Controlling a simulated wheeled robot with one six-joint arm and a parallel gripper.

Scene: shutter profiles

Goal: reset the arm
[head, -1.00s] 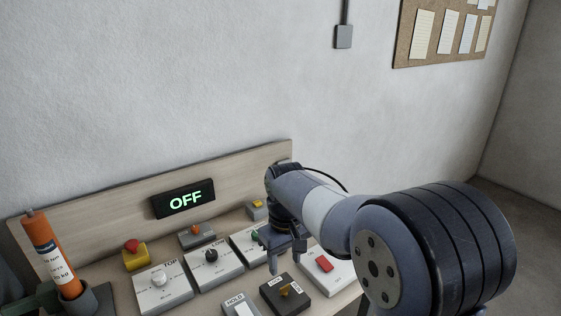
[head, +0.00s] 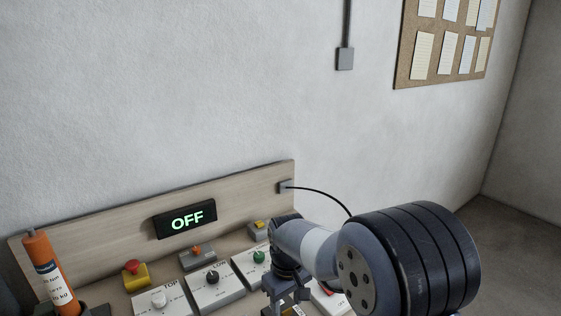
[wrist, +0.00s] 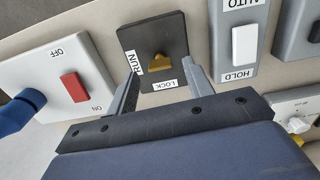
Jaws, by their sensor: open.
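My arm reaches over the right part of the control bench in the head view. My gripper (head: 286,296) points down at the bench near its front right. In the wrist view my gripper (wrist: 160,92) is open, its two grey fingers apart and nothing between them.
A white box with a red rocker (wrist: 74,87) marked OFF and ON and a HOLD/AUTO rocker box (wrist: 244,42) flank the black box. A display (head: 186,219) reads OFF. An orange cylinder (head: 50,270) stands at left. A cable (head: 322,193) runs from the backboard behind my arm.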

